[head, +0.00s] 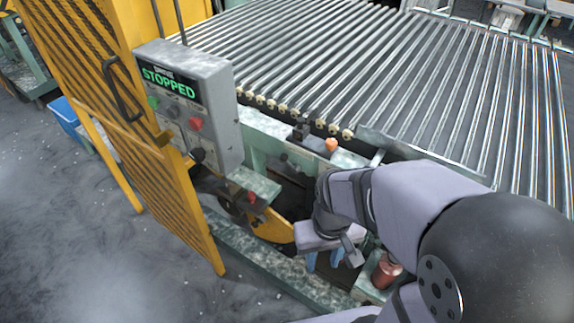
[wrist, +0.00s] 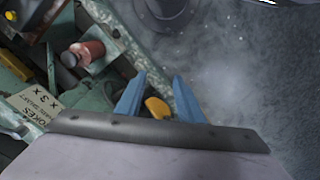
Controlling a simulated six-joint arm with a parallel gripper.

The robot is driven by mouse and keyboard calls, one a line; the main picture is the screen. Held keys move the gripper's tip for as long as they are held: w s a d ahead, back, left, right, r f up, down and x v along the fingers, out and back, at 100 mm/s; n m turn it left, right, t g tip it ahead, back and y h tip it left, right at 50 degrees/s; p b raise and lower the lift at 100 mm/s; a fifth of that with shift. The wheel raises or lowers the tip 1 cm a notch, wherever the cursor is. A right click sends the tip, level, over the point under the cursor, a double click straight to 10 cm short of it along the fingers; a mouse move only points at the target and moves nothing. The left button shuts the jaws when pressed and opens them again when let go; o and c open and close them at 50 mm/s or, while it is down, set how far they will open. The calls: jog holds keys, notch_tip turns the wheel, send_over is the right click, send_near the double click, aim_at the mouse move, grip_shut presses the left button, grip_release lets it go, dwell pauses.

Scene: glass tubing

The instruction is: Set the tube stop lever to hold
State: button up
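My gripper (head: 332,262) hangs at the front of the machine, low beside the green frame, with its blue fingers pointing down. In the wrist view its fingers (wrist: 158,90) stand apart. A rounded yellow-orange piece (wrist: 157,108) shows in the gap between them; I cannot tell whether it is the lever's end or how near it is. An orange knob (head: 331,145) on a dark mount sits at the front edge of the tube bed, behind and above my gripper. I cannot tell for sure which part is the tube stop lever. My arm hides part of the frame.
A grey control box (head: 190,95) reads STOPPED. A yellow mesh guard (head: 150,130) stands at the left. A red cylinder (head: 385,272) is right of my gripper, also in the wrist view (wrist: 83,54). A yellow curved plate (head: 272,229) is at its left. Glass tubes (head: 300,50) fill the back.

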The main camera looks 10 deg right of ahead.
jog(key=shift+f, duration=0.15)
jog(key=c, duration=0.5)
jog(key=shift+a+f+b, duration=0.2)
jog(key=shift+f+b, duration=0.05)
jog(key=shift+b, duration=0.15)
grip_shut()
jog(key=s+a+f+n+g+h+b, duration=0.1)
jog(key=s+a+f+n+b, duration=0.15)
jog(key=f+b, duration=0.5)
jog(key=s+a+f+n+g+b, duration=0.15)
jog(key=a+f+b, duration=0.25)
jog(key=f, duration=0.6)
jog(key=w+f+n+t+h+b, duration=0.2)
jog(key=w+f+n+h+b, duration=0.35)
jog(key=w+f+n, duration=0.45)
jog(key=w+a+r+n+t+h+b, duration=0.1)
jog(key=w+r+t, duration=0.15)
jog(key=w, duration=0.55)
jog(key=w+a+r+n+t+h+b, duration=0.15)
jog(key=w+t, duration=0.25)
jog(key=w, duration=0.5)
jog(key=w+a+r+t, duration=0.1)
jog(key=w+r+t, duration=0.3)
jog(key=r, duration=0.4)
jog(key=w+a+r+t+h+p, duration=0.1)
jog(key=w+a+r+t, duration=0.1)
jog(key=w+r, duration=0.4)
jog(key=shift+w+r+t, duration=0.2)
jog(key=shift+r+t, duration=0.65)
jog(key=shift+t, duration=0.05)
